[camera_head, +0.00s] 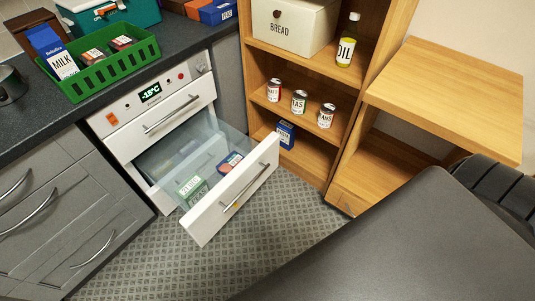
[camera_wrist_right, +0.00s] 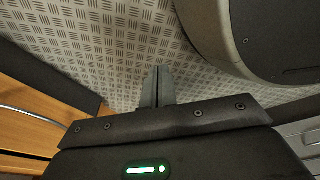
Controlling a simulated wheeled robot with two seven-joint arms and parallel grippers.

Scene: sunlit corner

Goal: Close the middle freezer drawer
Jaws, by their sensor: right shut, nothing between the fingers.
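The middle freezer drawer (camera_head: 232,195) is pulled far out of the freezer in the head view. It has a white front with a metal handle (camera_head: 242,186) and clear sides. Inside it lie a pale green packet (camera_head: 191,187) and a blue and red box (camera_head: 230,162). The freezer (camera_head: 150,92) has a display reading -15°C, and its top drawer (camera_head: 172,115) is shut. My right gripper (camera_wrist_right: 158,78) shows in the right wrist view, shut and empty above the patterned floor, apart from the drawer. My left gripper is in neither view.
Grey cabinets (camera_head: 50,225) stand left of the freezer, under a dark counter holding a green basket (camera_head: 95,80). A wooden shelf (camera_head: 335,165) with cans stands to the right, beside a wooden table (camera_head: 450,90). Patterned floor (camera_head: 160,260) is free before the drawer.

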